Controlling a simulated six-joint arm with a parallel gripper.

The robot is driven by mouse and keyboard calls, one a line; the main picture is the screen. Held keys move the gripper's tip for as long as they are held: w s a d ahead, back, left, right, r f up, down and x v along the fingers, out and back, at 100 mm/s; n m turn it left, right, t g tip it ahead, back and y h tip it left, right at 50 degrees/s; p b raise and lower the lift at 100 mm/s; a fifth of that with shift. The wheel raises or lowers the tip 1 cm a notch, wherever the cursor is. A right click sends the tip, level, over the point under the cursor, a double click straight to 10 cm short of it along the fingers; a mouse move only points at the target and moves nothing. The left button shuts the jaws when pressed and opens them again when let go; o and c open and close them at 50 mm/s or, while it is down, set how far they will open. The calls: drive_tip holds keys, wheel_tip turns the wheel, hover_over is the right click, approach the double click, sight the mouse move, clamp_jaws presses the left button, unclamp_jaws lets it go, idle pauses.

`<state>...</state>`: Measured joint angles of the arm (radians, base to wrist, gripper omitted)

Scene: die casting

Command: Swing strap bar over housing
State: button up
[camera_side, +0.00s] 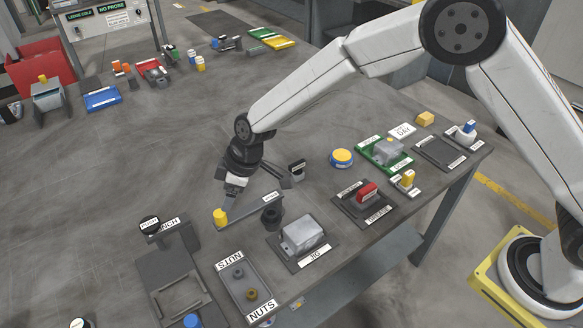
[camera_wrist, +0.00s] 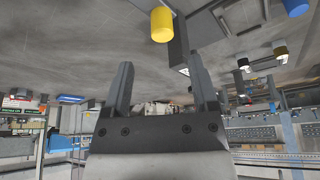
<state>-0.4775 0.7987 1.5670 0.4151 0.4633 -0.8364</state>
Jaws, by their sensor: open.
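The strap bar (camera_side: 248,209) is a narrow grey bar with a yellow knob (camera_side: 220,216) at its left end and a small label near its other end. The bar lies beside the jig, not across the housing. The grey housing (camera_side: 302,232) sits in the dark jig plate, with its top uncovered. My gripper (camera_side: 257,192) is open and empty, low just behind the bar. In the wrist view, the yellow knob (camera_wrist: 162,25) and part of the bar (camera_wrist: 179,48) show beyond my spread fingers. Whether the fingers touch the bar cannot be told.
A black round post (camera_side: 271,217) stands between bar and housing. The nuts tray (camera_side: 243,284) is in front, and the punch stand (camera_side: 168,262) is at left. A red block (camera_side: 367,193) on a dark plate and a yellow button (camera_side: 342,158) stand to the right. The table's left middle is clear.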

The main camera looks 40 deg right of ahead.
sight(219, 213)
drive_tip(key=shift+a+f, duration=0.1)
drive_tip(key=shift+a, duration=0.15)
drive_tip(key=shift+f, duration=0.1)
drive_tip(key=shift+x, duration=3.8)
drive_tip(key=shift+a, duration=0.1)
clamp_jaws()
drive_tip(key=shift+w, duration=0.1)
